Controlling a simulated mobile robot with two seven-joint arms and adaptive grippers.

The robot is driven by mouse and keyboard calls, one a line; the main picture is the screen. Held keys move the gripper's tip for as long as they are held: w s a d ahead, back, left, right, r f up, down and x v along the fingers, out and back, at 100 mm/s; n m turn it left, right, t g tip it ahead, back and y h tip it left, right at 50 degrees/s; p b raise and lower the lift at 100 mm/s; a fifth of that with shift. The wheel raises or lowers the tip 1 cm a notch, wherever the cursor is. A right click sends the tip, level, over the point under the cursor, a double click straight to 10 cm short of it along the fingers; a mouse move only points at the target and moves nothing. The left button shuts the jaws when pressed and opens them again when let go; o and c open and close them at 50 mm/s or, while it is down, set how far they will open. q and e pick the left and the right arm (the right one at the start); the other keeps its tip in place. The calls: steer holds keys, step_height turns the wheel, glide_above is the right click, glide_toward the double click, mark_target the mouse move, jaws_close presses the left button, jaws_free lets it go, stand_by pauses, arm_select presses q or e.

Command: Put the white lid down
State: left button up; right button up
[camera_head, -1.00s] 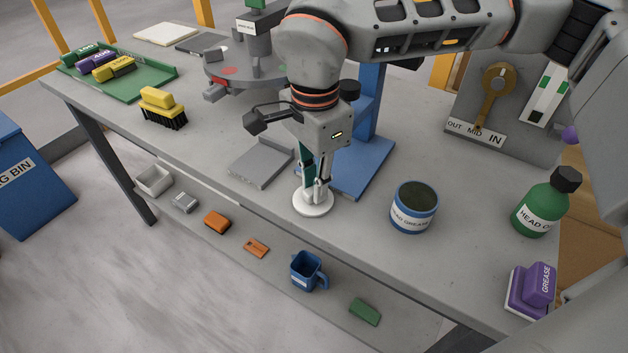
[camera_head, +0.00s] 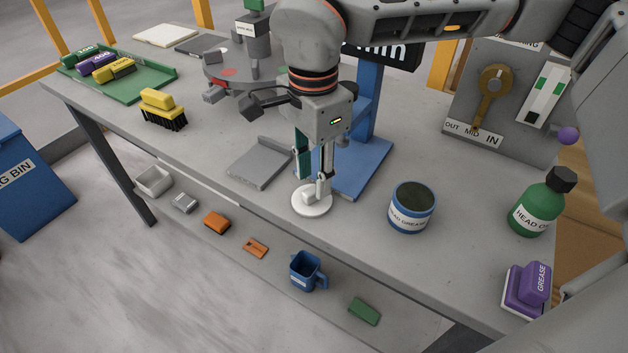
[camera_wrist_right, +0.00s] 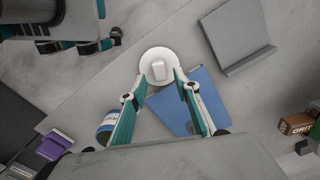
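The white lid (camera_head: 312,203) lies flat on the grey bench near its front edge, with its pale knob upward. It also shows in the right wrist view (camera_wrist_right: 158,57). My right gripper (camera_head: 313,187) is just above the lid, pointing down. Its fingers stand apart on either side of the knob, as the right wrist view (camera_wrist_right: 160,76) shows, and hold nothing. What looks like part of my left gripper (camera_wrist_right: 75,42) shows at the top left of the right wrist view, cut off by the edge; its finger opening is unclear.
An open blue tin (camera_head: 412,208) stands right of the lid. A blue stand (camera_head: 350,170) is behind, a grey plate (camera_head: 258,162) left. A green bottle (camera_head: 540,205) and purple grease block (camera_head: 527,290) are at right. A lower shelf holds a blue mug (camera_head: 306,272).

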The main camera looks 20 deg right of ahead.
mark_target(314, 190)
step_height(314, 190, up, 10)
steer(key=p, duration=0.1)
steer(key=shift+s+f, duration=0.1)
steer(key=shift+f, duration=0.05)
stand_by(0.5)
